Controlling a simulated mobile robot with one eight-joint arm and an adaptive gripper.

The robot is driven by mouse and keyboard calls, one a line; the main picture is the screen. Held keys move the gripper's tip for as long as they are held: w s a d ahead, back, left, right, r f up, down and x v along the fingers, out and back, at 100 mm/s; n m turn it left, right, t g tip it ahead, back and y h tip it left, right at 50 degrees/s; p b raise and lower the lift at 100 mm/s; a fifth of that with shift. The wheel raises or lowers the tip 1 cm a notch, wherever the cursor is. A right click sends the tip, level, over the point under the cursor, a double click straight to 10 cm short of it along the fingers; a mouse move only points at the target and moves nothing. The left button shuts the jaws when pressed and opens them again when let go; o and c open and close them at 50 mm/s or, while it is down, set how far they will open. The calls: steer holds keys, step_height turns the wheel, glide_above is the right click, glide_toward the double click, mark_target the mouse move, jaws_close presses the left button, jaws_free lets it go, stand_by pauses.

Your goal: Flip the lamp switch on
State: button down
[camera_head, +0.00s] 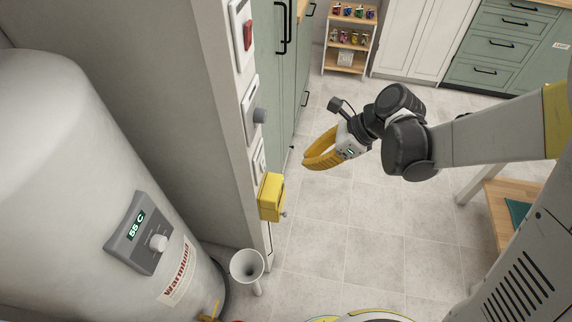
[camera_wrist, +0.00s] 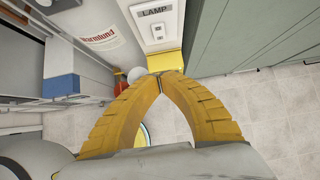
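The lamp switch is on a white plate labelled LAMP (camera_wrist: 155,12) at the top middle of the wrist view, with a small switch (camera_wrist: 157,33) below the label. In the head view a white plate (camera_head: 258,160) on the wall's edge, just above a yellow box, appears to be this switch; I see it nearly edge-on. My gripper (camera_head: 305,163) has yellow fingers and is to the right of that plate, apart from it. In the wrist view its fingertips (camera_wrist: 159,76) meet, with nothing between them. I cannot tell the switch's position.
The yellow box (camera_head: 271,197) juts out below the plate; a grey knob (camera_head: 260,115) and a red switch (camera_head: 248,35) are above it. A white boiler (camera_head: 60,150) and a white funnel-shaped thing (camera_head: 247,265) stand left. Green cabinets (camera_head: 272,60) are behind.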

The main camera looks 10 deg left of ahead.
mark_target(261, 176)
steer(key=b+x, duration=0.1)
steer(key=x, duration=0.3)
steer(key=a+b+x, duration=0.1)
steer(key=b+x, duration=0.1)
steer(key=x, duration=0.1)
steer(key=r+b+x, duration=0.1)
steer(key=x, duration=0.3)
steer(key=shift+w+a+f, duration=0.15)
steer(key=shift+a+f, duration=0.05)
steer(key=shift+a, duration=0.8)
steer(key=shift+a+f+b, duration=0.3)
steer(key=shift+a+b, duration=0.2)
steer(key=shift+b, duration=0.2)
steer(key=shift+w+r, duration=0.1)
steer(key=shift+r, duration=0.1)
